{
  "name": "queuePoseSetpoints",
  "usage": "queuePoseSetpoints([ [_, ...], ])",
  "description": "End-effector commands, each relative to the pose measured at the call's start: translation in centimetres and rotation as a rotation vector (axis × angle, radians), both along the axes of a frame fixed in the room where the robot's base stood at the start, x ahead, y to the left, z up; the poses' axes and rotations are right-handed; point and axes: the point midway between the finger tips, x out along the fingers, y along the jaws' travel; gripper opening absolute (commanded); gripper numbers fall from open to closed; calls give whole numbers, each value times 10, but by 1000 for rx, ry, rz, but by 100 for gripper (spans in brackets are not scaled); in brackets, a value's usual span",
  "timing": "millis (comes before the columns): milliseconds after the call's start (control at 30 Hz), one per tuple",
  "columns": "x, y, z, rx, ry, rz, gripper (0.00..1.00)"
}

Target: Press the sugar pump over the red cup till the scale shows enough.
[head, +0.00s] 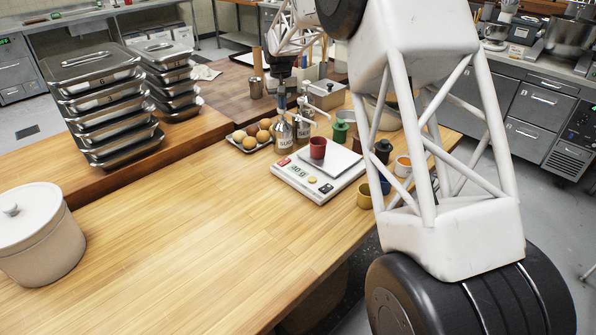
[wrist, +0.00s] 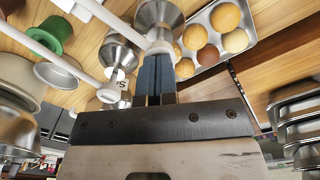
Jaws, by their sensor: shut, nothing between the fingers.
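The red cup (head: 318,148) stands upright on the pan (head: 343,163) of a white scale. The scale's green display (head: 298,169) shows small digits, perhaps 40 g; I cannot read them surely. A steel pump dispenser (head: 284,136), its label seeming to read SUGAR, stands left of the cup. A second steel dispenser (head: 302,128) stands just behind it. My gripper (head: 281,105) is shut and empty, its blue fingers pointing down at the front dispenser's top. In the wrist view the fingertips (wrist: 157,58) are close to a white pump head; I cannot tell whether they touch.
A tray of round brown items (head: 250,136) lies left of the dispensers. Stacked steel pans (head: 105,105) and a lidded crock (head: 38,235) stand left. The front table is clear.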

Motion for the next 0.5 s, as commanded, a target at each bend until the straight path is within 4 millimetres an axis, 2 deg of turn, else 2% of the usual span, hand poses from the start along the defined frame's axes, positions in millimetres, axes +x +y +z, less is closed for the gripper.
queuePoseSetpoints([
  [500,0,0,26,0,-1,0,0],
])
